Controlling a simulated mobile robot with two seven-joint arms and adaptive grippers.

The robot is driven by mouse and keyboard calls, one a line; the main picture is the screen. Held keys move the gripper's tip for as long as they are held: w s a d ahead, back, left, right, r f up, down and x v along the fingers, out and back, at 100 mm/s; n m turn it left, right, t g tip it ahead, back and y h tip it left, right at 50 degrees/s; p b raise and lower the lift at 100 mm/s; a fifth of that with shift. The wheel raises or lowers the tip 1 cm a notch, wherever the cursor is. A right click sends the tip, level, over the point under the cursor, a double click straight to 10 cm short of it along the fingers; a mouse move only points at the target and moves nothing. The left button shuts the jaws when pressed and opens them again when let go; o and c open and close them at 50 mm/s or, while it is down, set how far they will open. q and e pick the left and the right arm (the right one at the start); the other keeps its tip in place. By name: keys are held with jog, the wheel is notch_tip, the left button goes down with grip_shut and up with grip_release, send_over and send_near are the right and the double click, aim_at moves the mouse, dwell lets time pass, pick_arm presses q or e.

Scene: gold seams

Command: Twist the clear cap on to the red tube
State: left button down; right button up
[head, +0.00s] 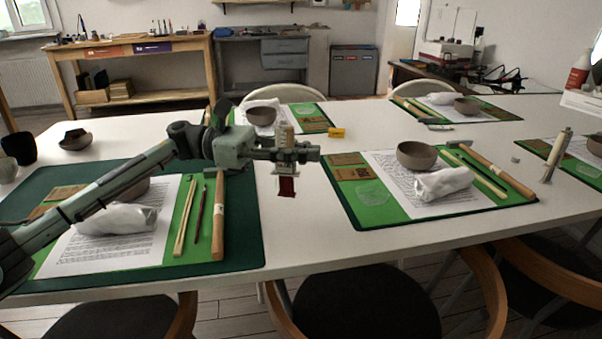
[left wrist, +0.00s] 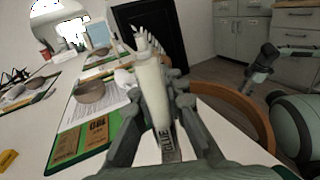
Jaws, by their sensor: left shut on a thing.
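My left gripper (head: 287,157) is shut on a tube (head: 287,187), held upright above the white table. In the head view the tube's lower end is red, and a pale top sticks up above the fingers. The left wrist view shows the same tube (left wrist: 152,88) as a whitish body marked GLUE between my fingers (left wrist: 158,105), with a narrow pale tip. I cannot make out a clear cap, or tell whether one sits on the tip. My right arm shows small in the left wrist view; its gripper (left wrist: 250,80) is too small to judge.
Green mats with papers, bowls and tools lie left (head: 245,250) and right (head: 350,215) of the gripper. Another pale tube (head: 557,155) stands at the right. A yellow block (head: 337,133) lies behind the gripper. The table (head: 300,240) between the mats is bare; chairs stand in front.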

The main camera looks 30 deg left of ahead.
pick_arm(q)
jog(key=w+d+r, duration=0.1)
jog(key=w+r, duration=0.5)
jog(key=w, duration=0.4)
jog(key=shift+w+d+b, duration=0.2)
jog(key=shift+w+b, duration=0.15)
jog(key=shift+w, duration=0.05)
pick_arm(e)
jog(key=shift+s+d+r, duration=0.1)
jog(key=shift+s+r, duration=0.2)
jog(key=shift+r, duration=0.25)
jog(key=shift+s+r, duration=0.3)
jog(key=shift+r, duration=0.25)
pick_arm(q)
jog(key=shift+r, duration=0.1)
pick_arm(e)
jog(key=shift+w, duration=0.1)
